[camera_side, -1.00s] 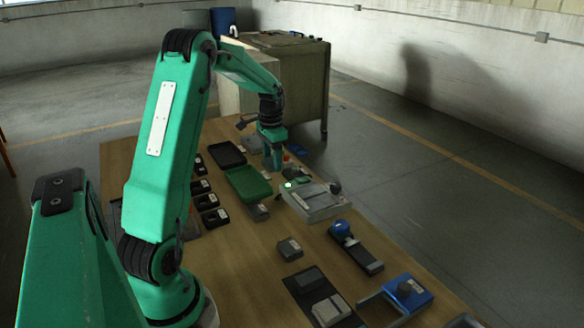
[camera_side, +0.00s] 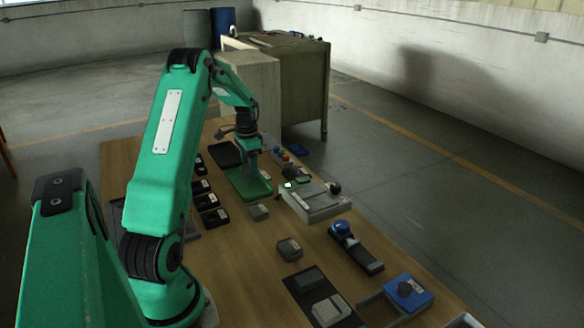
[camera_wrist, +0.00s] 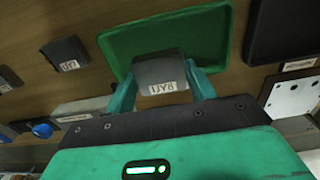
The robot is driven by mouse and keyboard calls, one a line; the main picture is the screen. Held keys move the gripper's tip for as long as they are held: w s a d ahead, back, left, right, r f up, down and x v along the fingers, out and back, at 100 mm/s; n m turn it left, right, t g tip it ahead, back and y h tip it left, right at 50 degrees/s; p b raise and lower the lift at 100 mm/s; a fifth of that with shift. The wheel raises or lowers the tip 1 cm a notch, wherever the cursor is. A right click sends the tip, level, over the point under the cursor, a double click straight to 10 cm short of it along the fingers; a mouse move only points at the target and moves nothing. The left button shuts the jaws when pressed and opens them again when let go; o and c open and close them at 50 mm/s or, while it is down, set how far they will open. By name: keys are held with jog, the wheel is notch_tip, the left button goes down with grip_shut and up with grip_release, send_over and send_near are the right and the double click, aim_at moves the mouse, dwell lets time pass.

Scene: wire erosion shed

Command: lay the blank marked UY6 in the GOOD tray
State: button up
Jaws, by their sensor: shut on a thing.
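My gripper (camera_side: 252,172) is over the green tray (camera_side: 262,194), its fingers reaching down toward the tray floor. In the wrist view my gripper (camera_wrist: 163,88) is shut on a grey blank (camera_wrist: 160,70) with a white label. The label starts with UY; its last character is unclear. The blank covers the near part of the green tray (camera_wrist: 215,22). I cannot tell whether it touches the tray floor. No GOOD marking is legible on the tray. In the side view the fingers and the distance hide the blank.
A black tray (camera_side: 222,155) lies behind the green one. Another grey labelled blank (camera_side: 259,212) stands just in front of the green tray; it also shows in the wrist view (camera_wrist: 66,53). A grey fixture (camera_side: 318,207) is to the right. Small black holders (camera_side: 208,202) line the left.

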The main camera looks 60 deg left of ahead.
aim_at(248, 184)
jog(key=shift+s+a+f, duration=0.2)
jog(key=shift+a+f, duration=0.15)
jog(key=shift+a, duration=0.25)
jog(key=shift+f, duration=0.1)
jog(key=shift+f, duration=1.9)
jog(key=shift+f, duration=0.1)
jog(key=o, duration=1.3)
jog(key=shift+f, duration=0.1)
jog(key=shift+r, duration=0.2)
notch_tip(248, 184, up, 12)
